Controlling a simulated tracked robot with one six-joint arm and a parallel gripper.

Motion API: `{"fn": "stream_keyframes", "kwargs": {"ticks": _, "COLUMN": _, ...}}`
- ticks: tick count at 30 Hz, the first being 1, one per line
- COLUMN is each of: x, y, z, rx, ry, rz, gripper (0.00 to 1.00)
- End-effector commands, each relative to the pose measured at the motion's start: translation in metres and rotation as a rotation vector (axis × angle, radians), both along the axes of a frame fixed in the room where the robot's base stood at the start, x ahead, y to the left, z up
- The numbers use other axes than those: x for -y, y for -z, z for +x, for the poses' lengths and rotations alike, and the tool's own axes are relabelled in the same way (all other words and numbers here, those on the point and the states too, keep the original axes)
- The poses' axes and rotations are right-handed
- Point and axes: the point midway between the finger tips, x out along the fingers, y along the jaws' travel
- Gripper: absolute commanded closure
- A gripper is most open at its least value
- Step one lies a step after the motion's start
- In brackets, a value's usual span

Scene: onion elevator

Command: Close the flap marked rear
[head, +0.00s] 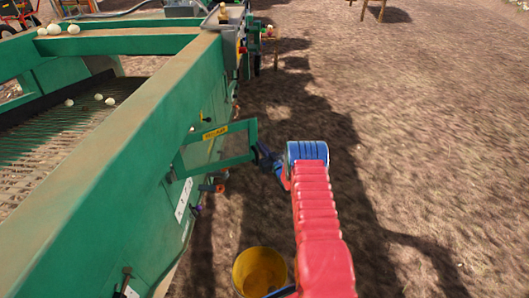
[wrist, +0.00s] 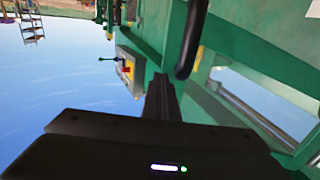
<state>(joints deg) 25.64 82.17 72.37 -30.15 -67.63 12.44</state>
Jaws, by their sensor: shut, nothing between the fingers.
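In the head view a green framed flap (head: 222,160) stands open, sticking out from the side of the long green machine (head: 140,165). A yellow label (head: 215,132) sits at its top; its lettering is too small to read for sure. My gripper (head: 265,155) is at the flap's outer end, on the right; I cannot tell if it touches. In the wrist view my gripper (wrist: 162,95) is shut and empty, its dark fingers pointing up the picture at green metal. A black curved handle (wrist: 190,40) is close by on a green part.
A yellow bucket (head: 259,272) stands on the ground below my arm. Onions (head: 98,98) lie on the machine's chain belt (head: 60,135). A grey control box (wrist: 128,70) with a red button shows in the wrist view. The dirt ground (head: 430,130) at right is open.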

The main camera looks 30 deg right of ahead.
Motion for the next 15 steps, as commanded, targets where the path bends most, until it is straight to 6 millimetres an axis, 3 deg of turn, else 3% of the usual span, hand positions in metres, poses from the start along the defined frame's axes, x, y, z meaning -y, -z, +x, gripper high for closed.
{"fn": "stream_keyframes", "kwargs": {"ticks": 15, "x": -0.015, "y": 0.0, "z": 0.063, "rx": 0.001, "ry": -0.01, "rz": 0.0, "gripper": 1.0}}
